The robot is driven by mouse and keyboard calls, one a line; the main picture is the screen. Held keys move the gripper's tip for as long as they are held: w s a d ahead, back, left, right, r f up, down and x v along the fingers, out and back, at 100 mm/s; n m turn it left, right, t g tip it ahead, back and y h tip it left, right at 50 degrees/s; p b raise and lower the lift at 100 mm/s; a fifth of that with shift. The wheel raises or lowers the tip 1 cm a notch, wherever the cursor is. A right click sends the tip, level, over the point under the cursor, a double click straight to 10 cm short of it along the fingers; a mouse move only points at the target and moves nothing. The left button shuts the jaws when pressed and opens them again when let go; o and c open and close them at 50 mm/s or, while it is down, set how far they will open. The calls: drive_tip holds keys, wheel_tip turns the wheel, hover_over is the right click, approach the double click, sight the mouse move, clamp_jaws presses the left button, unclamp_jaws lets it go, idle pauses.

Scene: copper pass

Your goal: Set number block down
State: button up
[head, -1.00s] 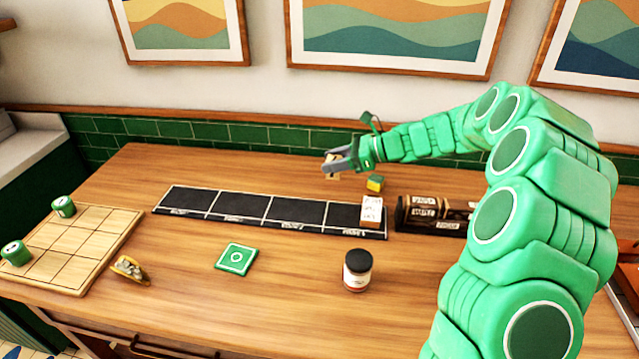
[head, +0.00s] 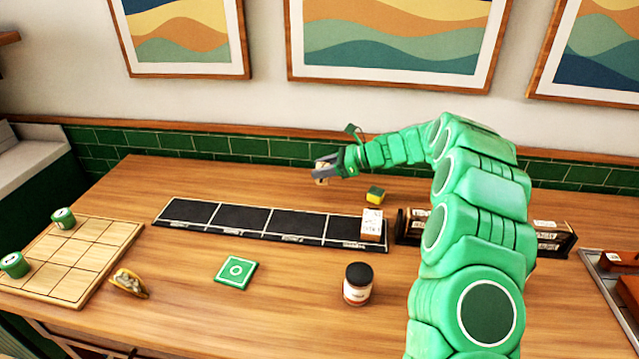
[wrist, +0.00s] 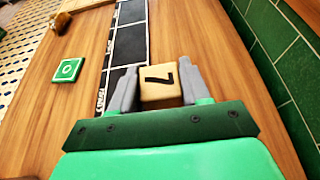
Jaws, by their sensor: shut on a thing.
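My gripper (head: 322,168) is shut on the number block (head: 321,180), behind the black tray near the back of the table. In the wrist view the block (wrist: 160,86) is a pale wooden cube with a dark 7 on its face, held between the two grey fingers (wrist: 159,88). In the head view the fingers hide most of the block. Whether it touches the table is hard to tell.
A black tray with several sections (head: 240,219) lies in front, with a white block (head: 372,225) at its right end. A yellow-green block (head: 375,194), dark rack (head: 412,227), jar (head: 357,284), green tile (head: 236,272) and wooden grid board (head: 80,262) surround it. The back-left table is clear.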

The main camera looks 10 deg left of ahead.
drive_tip(key=shift+w+a+f, duration=0.3)
drive_tip(key=shift+w+f, duration=0.55)
drive_tip(key=shift+f, duration=0.2)
drive_tip(key=shift+w+a+f, duration=0.25)
drive_tip(key=shift+w+f, duration=0.6)
drive_tip(key=shift+f, duration=0.15)
drive_tip(key=shift+w+a+f, duration=0.3)
drive_tip(key=shift+w+f, duration=0.55)
drive_tip(key=shift+f, duration=1.7)
drive_tip(key=o, duration=1.1)
drive_tip(key=shift+f, duration=0.1)
drive_tip(key=shift+c, duration=0.2)
